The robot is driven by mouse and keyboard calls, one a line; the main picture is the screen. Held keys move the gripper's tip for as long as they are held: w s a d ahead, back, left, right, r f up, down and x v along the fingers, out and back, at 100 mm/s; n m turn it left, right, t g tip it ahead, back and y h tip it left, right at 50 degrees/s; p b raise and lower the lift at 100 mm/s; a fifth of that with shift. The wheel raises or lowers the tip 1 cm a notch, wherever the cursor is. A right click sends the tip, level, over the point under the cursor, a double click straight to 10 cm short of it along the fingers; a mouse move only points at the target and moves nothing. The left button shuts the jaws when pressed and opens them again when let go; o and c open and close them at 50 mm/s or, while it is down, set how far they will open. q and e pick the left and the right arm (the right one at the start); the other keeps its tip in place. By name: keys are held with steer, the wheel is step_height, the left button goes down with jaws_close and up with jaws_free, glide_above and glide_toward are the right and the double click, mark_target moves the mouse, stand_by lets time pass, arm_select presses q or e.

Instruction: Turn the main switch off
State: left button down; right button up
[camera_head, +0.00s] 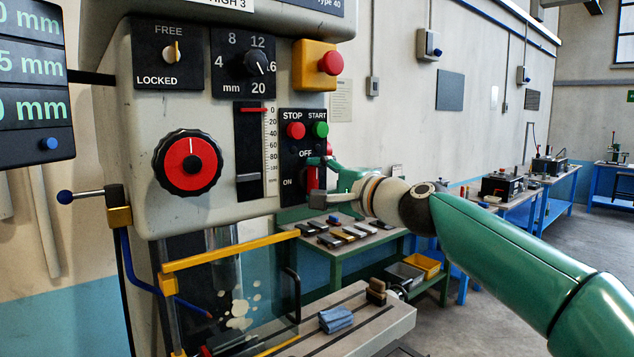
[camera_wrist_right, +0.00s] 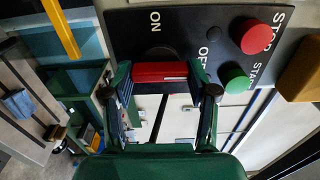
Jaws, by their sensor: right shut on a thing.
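The main switch has a red handle (camera_head: 313,177) on the black panel (camera_head: 290,133), beside the OFF and ON labels. In the right wrist view the red handle (camera_wrist_right: 160,72) lies between my two fingers, its long side running across the picture. My right gripper (camera_head: 318,181) reaches in from the right and is shut on the handle. It also shows in the right wrist view (camera_wrist_right: 165,88). The fingers hide part of the switch in the head view, so its exact setting is hard to tell. My left gripper is not in view.
The red STOP button (camera_head: 296,131) and green START button (camera_head: 321,130) sit just above the switch. A red emergency button (camera_head: 330,63) on a yellow box is higher. A yellow-edged clear guard (camera_head: 230,250) stands below. A bench (camera_head: 345,250) with small parts is behind.

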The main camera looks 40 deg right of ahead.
steer(key=shift+f, duration=0.2)
steer(key=o, duration=1.2)
steer(key=shift+d, duration=0.15)
steer(key=shift+c, duration=0.2)
steer(key=shift+r, duration=0.1)
steer(key=s, duration=1.2)
steer(key=shift+d, duration=0.4)
